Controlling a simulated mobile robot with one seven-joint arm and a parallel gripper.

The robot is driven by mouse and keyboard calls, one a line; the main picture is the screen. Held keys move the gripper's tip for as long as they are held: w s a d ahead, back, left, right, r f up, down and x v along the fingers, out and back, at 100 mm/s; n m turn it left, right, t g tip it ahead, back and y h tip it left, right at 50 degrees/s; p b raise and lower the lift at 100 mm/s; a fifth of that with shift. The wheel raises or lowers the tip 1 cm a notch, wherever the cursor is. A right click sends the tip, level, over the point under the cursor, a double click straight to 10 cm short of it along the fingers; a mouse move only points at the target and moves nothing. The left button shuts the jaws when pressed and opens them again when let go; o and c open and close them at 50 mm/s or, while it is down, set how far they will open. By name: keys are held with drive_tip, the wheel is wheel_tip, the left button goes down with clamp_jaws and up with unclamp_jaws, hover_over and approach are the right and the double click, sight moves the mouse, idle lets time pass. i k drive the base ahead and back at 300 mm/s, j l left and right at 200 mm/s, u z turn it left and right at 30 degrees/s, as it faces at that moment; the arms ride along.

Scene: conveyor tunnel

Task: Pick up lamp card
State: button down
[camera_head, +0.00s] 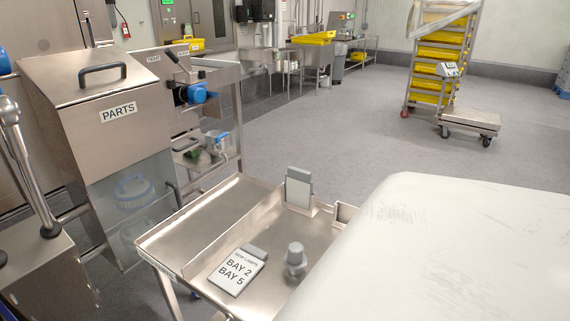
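The lamp card (236,275) is a pale card printed "NEW LAMPS", "BAY 2" and "BAY 5". It lies face up on a metal tray table (205,219), near the table's front edge. A small grey block touches or sits at the card's top edge; I cannot tell if it is a clip. My gripper is not in view.
A grey knobbed object (295,260) stands right of the card. A small upright panel (299,187) stands at the tray's back edge. A steel PARTS bin (110,100) stands left. The tray's right part is hidden. Open floor lies beyond.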

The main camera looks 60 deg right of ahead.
sight(236, 272)
drive_tip(key=z, duration=1.15)
